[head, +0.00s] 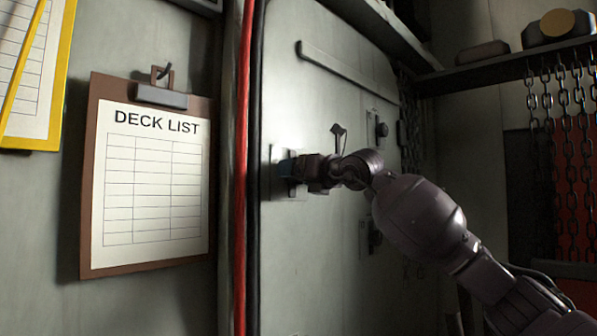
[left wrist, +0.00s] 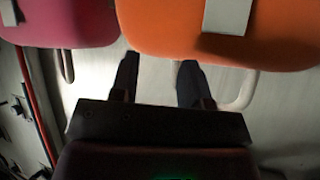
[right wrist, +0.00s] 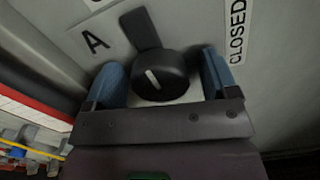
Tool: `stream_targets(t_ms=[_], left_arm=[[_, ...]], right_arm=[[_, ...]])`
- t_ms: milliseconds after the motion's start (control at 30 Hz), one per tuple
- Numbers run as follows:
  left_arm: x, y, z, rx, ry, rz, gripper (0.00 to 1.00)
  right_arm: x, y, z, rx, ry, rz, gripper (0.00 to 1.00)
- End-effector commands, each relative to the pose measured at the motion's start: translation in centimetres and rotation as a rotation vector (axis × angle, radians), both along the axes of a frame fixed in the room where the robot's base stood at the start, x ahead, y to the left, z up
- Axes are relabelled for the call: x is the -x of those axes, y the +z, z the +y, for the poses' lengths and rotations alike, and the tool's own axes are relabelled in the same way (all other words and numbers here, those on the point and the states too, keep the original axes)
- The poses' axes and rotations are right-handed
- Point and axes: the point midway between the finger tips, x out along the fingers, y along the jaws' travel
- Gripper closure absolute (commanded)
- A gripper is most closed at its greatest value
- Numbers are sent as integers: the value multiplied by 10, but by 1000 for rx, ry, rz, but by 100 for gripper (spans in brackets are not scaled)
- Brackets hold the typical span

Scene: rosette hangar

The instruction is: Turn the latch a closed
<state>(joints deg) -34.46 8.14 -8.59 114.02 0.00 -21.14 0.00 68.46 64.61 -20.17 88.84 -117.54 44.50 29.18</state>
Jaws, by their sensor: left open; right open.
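Latch a (right wrist: 160,80) is a black round knob with a white line and a flat black tab, beside a printed "A" in the right wrist view. Its tab points up, a little left, and away from the "CLOSED" label (right wrist: 237,32) at the right. My right gripper (right wrist: 163,74) is open, with one blue fingertip on each side of the knob. Whether they touch it I cannot tell. In the head view my right gripper (head: 289,168) is at the grey door (head: 310,100) and largely hides the latch. My left gripper (left wrist: 158,65) is open and empty in the left wrist view.
Other black latch fittings (head: 381,130) sit on the door. A red pipe (head: 243,130) runs down its left side, beside a "DECK LIST" clipboard (head: 150,240). Chains (head: 565,130) hang at the right. Orange (left wrist: 280,45) and pink (left wrist: 75,25) panels lie ahead of my left gripper.

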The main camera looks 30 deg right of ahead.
Motion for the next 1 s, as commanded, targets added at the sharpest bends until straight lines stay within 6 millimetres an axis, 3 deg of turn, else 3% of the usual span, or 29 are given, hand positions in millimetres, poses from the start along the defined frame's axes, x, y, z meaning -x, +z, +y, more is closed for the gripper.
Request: stream_targets(t_ms=[300, 633, 1000], left_arm=[[-2, 2, 0, 0, -2, -5, 57], [-2, 1, 0, 0, -2, -4, 57], [3, -8, 0, 0, 1, 8, 57]], right_arm=[[-2, -1, 1, 0, 0, 1, 22], [-2, -1, 1, 0, 0, 1, 70], [-2, -3, 1, -68, 1, 27, 69]])
